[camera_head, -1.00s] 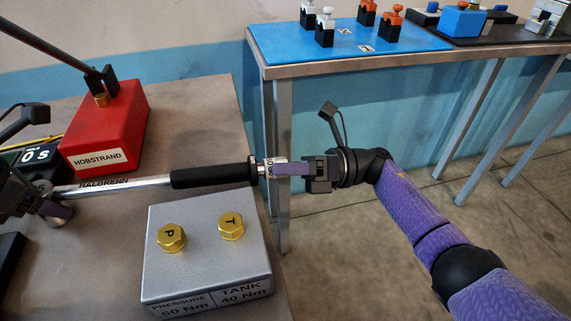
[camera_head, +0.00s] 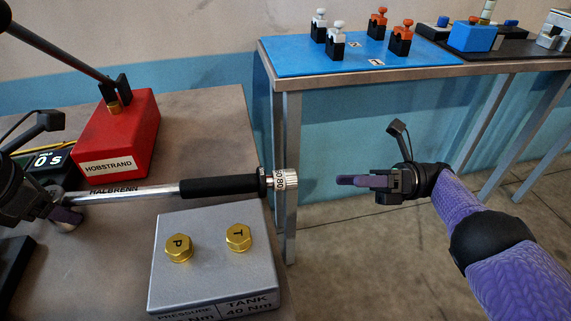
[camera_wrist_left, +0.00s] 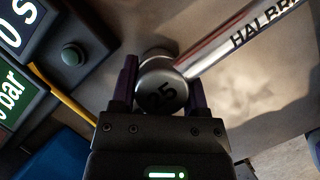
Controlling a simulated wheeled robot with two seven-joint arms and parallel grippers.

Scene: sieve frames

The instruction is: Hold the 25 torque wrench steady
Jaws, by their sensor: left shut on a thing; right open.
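The torque wrench (camera_head: 215,185) has a chrome shaft marked HALBRENN, a black grip and a silver end collar with numbers. It lies roughly level across the head view, its collar end past the table's right edge. My left gripper (camera_head: 72,216) is shut on the wrench's round head at the left.
A silver block (camera_head: 212,275) with gold P and T caps stands in front of the wrench. A red HOBSTRAND box (camera_head: 118,138) with a lever and a timer reading 0 s (camera_head: 45,160) are behind. A blue-topped table (camera_head: 360,62) holds clamps at the back right.

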